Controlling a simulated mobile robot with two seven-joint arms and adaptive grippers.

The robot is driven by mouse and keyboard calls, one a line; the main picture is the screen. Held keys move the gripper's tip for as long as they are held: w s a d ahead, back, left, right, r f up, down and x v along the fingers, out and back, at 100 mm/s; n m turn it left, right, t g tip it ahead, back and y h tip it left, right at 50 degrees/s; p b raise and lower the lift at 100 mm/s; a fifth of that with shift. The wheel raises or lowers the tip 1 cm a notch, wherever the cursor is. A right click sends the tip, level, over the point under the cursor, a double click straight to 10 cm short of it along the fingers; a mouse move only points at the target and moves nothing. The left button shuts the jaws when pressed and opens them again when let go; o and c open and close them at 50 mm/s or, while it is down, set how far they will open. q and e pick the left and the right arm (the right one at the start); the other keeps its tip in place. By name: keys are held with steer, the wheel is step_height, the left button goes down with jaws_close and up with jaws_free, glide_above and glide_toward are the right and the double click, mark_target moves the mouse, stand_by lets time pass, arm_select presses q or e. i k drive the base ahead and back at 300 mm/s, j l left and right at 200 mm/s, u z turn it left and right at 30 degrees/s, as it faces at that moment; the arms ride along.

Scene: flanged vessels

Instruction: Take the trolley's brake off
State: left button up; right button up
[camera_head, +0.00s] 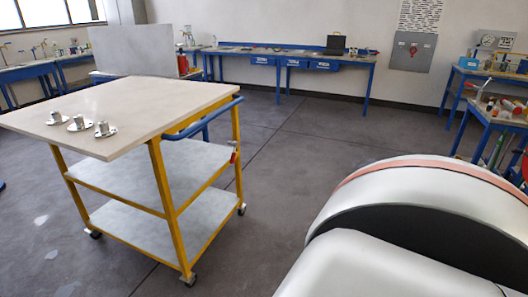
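The trolley (190,195) stands at the left on the dark floor, with a yellow frame, a pale top, two grey lower shelves and castor wheels. A blue push handle (205,118) runs along its right end. A small red part (234,157), possibly the brake lever, sits on the yellow leg under the handle; its setting is too small to tell. Three metal flanged pieces (79,124) stand on the top near its left edge. Neither of my grippers is in view. A large white and dark rounded arm link of mine covers the lower right.
Blue workbenches (290,55) line the back wall, with a black case (335,44) on one. Another blue bench (497,118) with bottles and tools stands at the right. A grey panel with a red knob (412,51) hangs on the wall. The floor right of the trolley is clear.

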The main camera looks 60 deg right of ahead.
mark_target(234, 154)
steer(key=i+l+z, duration=0.15)
steer(key=z, duration=1.35)
steer(key=i+j+z, duration=0.15)
steer(key=i+l, duration=0.05)
steer(key=i, duration=0.05)
